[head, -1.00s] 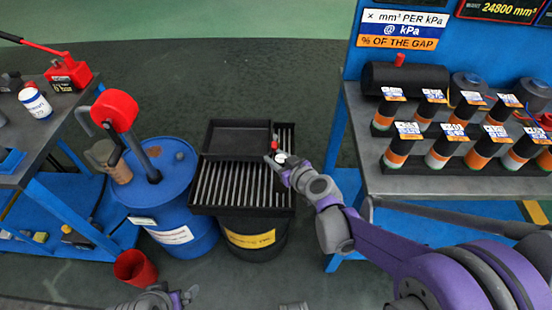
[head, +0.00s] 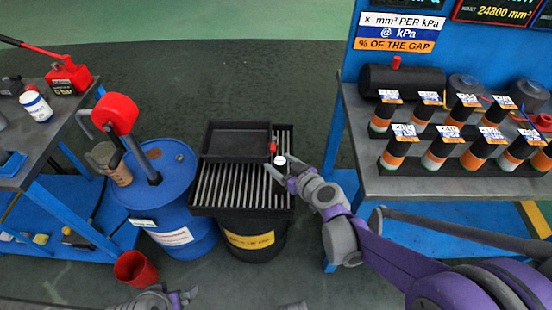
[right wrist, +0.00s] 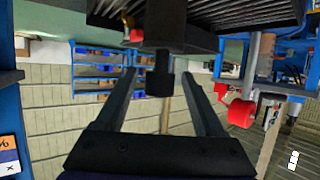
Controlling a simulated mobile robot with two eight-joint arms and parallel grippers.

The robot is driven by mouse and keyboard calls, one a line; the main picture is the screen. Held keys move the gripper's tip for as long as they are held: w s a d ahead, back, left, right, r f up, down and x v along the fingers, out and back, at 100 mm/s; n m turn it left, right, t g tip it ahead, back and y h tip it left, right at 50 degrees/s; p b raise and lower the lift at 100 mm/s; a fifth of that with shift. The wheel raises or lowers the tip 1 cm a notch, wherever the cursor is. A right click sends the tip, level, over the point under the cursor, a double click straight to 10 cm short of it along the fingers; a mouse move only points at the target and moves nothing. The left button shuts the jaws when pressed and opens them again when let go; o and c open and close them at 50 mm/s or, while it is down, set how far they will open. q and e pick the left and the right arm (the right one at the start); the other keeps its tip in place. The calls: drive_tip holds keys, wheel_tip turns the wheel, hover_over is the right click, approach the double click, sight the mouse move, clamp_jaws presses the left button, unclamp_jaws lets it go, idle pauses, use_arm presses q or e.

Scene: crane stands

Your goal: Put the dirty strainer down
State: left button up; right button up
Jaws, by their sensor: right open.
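The dirty strainer, a small dark cylinder with a pale top (head: 281,160), stands upright at the right side of the slatted grate (head: 232,186) on the black drum (head: 258,244). My right gripper (head: 277,169) reaches in from the right at the strainer. In the right wrist view, the dark strainer (right wrist: 160,83) shows between the two spread fingers, with gaps on both sides. That gripper is open. My left gripper (head: 160,299) is at the bottom edge of the head view, partly cut off; its jaws cannot be made out.
A black tray (head: 240,140) and a small red part (head: 273,148) are behind the strainer. A blue drum (head: 175,205) with a red-topped pump (head: 118,108) stands left. A bench (head: 445,183) with labelled cylinders is right. A red bucket (head: 134,268) is on the floor.

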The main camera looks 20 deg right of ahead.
use_arm(q)
wheel_tip(320, 180, up, 3)
drive_tip(key=shift+s+f+p, duration=0.1)
drive_tip(key=shift+p, duration=0.9)
use_arm(e)
drive_tip(key=s+d+m+g+h, duration=0.1)
drive_tip(key=s+g, duration=0.3)
drive_tip(key=s, duration=0.9)
drive_tip(key=s+d+m+g+h, duration=0.2)
drive_tip(key=s+g+h, duration=0.1)
drive_tip(key=s, duration=1.1)
drive_tip(key=shift+s+f+m+g, duration=0.2)
drive_tip(key=shift+f+m+g, duration=0.1)
drive_tip(key=shift+f+g, duration=0.25)
drive_tip(key=shift+r, duration=0.1)
